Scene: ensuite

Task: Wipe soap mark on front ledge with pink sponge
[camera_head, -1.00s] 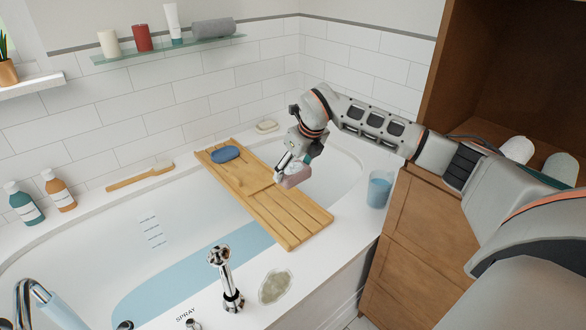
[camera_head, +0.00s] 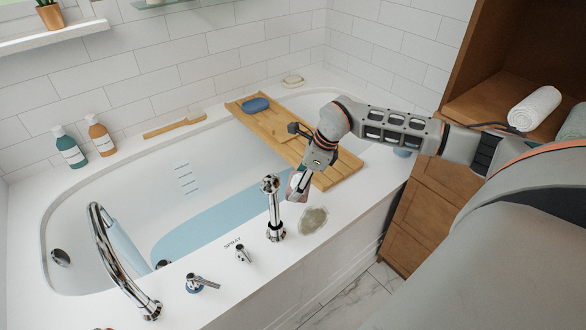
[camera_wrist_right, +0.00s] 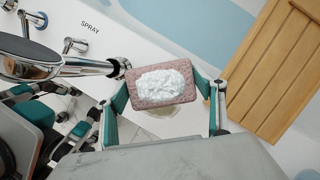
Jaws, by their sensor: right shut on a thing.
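The pink sponge (camera_head: 297,187) is held in my right gripper (camera_head: 300,190), just above the tub's front ledge (camera_head: 345,203) beside the chrome hand shower. In the right wrist view the sponge (camera_wrist_right: 135,97) sits between the two teal fingers, with white foam (camera_wrist_right: 162,84) on its face. The soap mark (camera_head: 313,220) is a greyish-green oval patch on the ledge, just in front of and right of the sponge. In the wrist view it is mostly hidden behind the sponge. Teal and dark parts at that view's left look like my left gripper (camera_wrist_right: 55,115); its opening is unclear.
The chrome hand shower (camera_head: 272,210) stands close left of the sponge. A tap (camera_head: 120,260) and handles (camera_head: 200,283) stand further left. A wooden bath tray (camera_head: 280,125) with a blue dish (camera_head: 255,104) spans the tub.

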